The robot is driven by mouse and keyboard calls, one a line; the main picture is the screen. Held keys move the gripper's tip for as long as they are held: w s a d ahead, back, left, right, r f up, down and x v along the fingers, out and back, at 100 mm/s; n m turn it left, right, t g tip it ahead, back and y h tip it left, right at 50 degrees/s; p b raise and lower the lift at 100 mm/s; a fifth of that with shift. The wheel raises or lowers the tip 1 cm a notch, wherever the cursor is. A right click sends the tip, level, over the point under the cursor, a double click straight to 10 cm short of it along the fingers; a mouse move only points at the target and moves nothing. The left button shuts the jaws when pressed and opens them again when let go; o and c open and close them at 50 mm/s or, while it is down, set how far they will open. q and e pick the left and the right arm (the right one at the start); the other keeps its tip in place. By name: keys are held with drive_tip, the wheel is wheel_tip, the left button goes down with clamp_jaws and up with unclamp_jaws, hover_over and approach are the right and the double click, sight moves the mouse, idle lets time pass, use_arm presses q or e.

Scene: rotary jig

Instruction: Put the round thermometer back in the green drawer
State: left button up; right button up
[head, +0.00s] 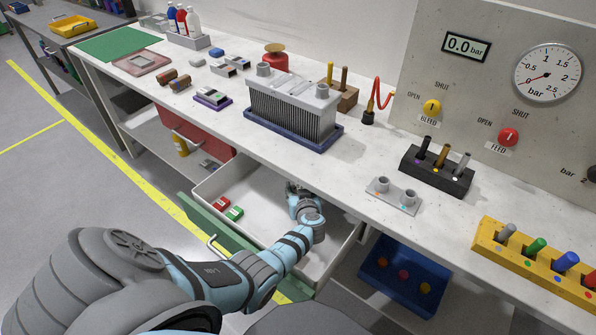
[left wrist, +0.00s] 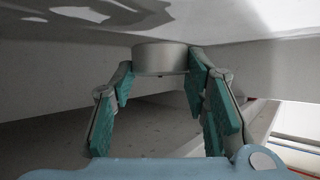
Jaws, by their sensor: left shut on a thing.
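The green drawer (head: 196,213) is pulled open below the bench top, with a green front and a pale inside. My left gripper (head: 293,188) reaches over the drawer to its back part, close under the bench edge. In the left wrist view my left gripper (left wrist: 160,78) is shut on the round thermometer (left wrist: 160,59), a short silver-grey disc seen from its side between the teal finger pads. In the head view the thermometer is hidden by the gripper and the bench edge. My right gripper is not in view.
The bench top (head: 330,165) overhangs the drawer's back. A blue bin (head: 400,280) stands to the right below.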

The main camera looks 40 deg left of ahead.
sight(297, 188)
use_arm(q)
drive_tip(key=shift+w+a+f, duration=0.2)
drive_tip(key=shift+w+a, duration=0.05)
drive_tip(key=shift+a, duration=0.05)
drive_tip(key=a+f+b, duration=0.1)
drive_tip(key=b, duration=0.1)
drive_tip(key=w+f+b, duration=0.1)
drive_tip(key=shift+w+a+f+b, duration=0.1)
drive_tip(key=shift+w+a+b, duration=0.2)
drive_tip(key=shift+a+b, duration=0.1)
drive_tip(key=shift+w+a+f, duration=0.15)
drive_tip(key=shift+r, duration=0.2)
drive_tip(key=shift+f, duration=0.15)
drive_tip(key=o, duration=1.2)
